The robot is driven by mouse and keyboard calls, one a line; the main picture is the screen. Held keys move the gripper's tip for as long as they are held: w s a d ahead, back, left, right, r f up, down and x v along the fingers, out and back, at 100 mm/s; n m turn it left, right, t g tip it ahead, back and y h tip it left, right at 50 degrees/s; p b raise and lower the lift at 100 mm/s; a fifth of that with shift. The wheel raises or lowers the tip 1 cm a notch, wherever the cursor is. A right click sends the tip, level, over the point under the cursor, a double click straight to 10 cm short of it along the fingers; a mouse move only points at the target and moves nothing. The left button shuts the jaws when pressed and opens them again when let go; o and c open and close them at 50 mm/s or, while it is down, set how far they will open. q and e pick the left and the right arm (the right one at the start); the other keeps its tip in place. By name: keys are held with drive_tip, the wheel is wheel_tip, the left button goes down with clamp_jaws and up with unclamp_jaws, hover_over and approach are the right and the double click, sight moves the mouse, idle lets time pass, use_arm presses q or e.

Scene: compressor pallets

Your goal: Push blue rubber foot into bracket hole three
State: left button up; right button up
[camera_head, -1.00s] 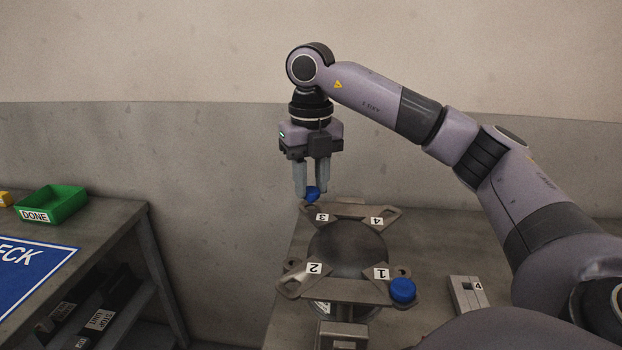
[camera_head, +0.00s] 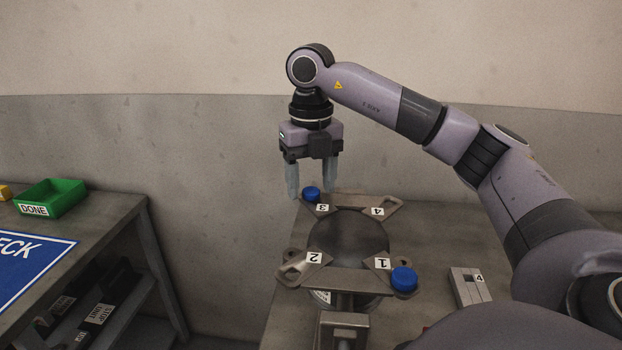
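A blue rubber foot (camera_head: 312,193) sits at the bracket corner labelled 3, at the far left of the metal bracket (camera_head: 347,281). How deep it sits in the hole I cannot tell. My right gripper (camera_head: 312,190) is open, with its fingers apart on either side of this foot and not visibly touching it. A second blue foot (camera_head: 404,279) sits at the corner labelled 1, front right. The corners labelled 2 (camera_head: 314,258) and 4 (camera_head: 378,211) show no blue foot. My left gripper is not in view.
A green bin marked DONE (camera_head: 50,198) and a blue mat (camera_head: 28,265) are on the left bench. A gap separates bench and table.

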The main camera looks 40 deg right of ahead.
sight(311, 190)
drive_tip(key=shift+r+p, duration=1.1)
drive_tip(key=shift+r, duration=2.55)
drive_tip(key=shift+f, duration=0.1)
